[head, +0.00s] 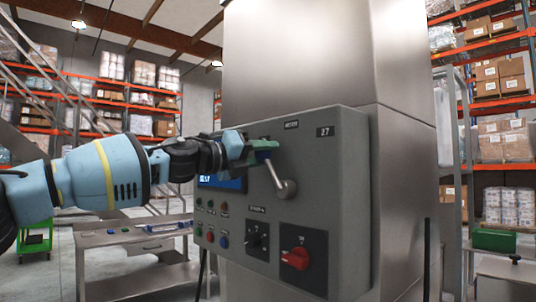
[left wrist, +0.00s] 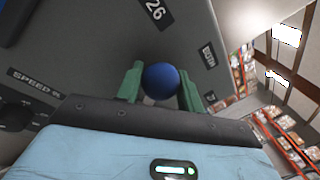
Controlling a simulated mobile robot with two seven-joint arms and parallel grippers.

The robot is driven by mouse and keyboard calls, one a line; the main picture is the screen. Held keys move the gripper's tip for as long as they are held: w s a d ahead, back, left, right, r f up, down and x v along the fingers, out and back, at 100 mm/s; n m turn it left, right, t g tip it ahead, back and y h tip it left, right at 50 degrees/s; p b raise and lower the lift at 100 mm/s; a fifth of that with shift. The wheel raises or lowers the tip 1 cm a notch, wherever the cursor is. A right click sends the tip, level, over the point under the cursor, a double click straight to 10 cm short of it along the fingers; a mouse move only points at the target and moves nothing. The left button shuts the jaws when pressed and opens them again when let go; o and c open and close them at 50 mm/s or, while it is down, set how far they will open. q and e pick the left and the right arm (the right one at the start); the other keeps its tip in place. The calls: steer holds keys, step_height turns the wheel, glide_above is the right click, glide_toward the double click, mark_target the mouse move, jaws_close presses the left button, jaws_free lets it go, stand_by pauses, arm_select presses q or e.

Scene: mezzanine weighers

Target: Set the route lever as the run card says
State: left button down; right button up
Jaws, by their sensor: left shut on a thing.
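The route lever (head: 275,175) is a grey arm on the upper front of a grey control box. It slants from its round hub up and left into my left gripper (head: 264,149). In the left wrist view its blue ball knob (left wrist: 161,80) sits between the green fingers of my left gripper (left wrist: 160,88), which is shut on it. A plate reading 27 (head: 325,131) is right of the lever, and a small label (head: 291,124) is above it, too small to read. The wrist view shows a plate reading 26 (left wrist: 155,10). I cannot make out a run card. My right gripper is not in view.
The control box (head: 345,200) also carries a blue screen (head: 232,184), several coloured buttons, a black dial (head: 257,240) and a red rotary switch (head: 296,259). A steel table (head: 115,238) stands at the left behind my arm. A green box (head: 494,240) is at the right.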

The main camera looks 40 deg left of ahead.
arm_select(q)
steer(key=shift+a+f+n, duration=0.2)
steer(key=shift+a+n, duration=0.1)
steer(key=shift+n, duration=0.2)
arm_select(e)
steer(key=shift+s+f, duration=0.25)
arm_select(q)
steer(key=shift+f, duration=0.1)
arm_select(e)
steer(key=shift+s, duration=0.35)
arm_select(q)
steer(key=c, duration=0.9)
jaws_free()
steer(key=shift+a, duration=0.1)
steer(key=shift+c, duration=0.2)
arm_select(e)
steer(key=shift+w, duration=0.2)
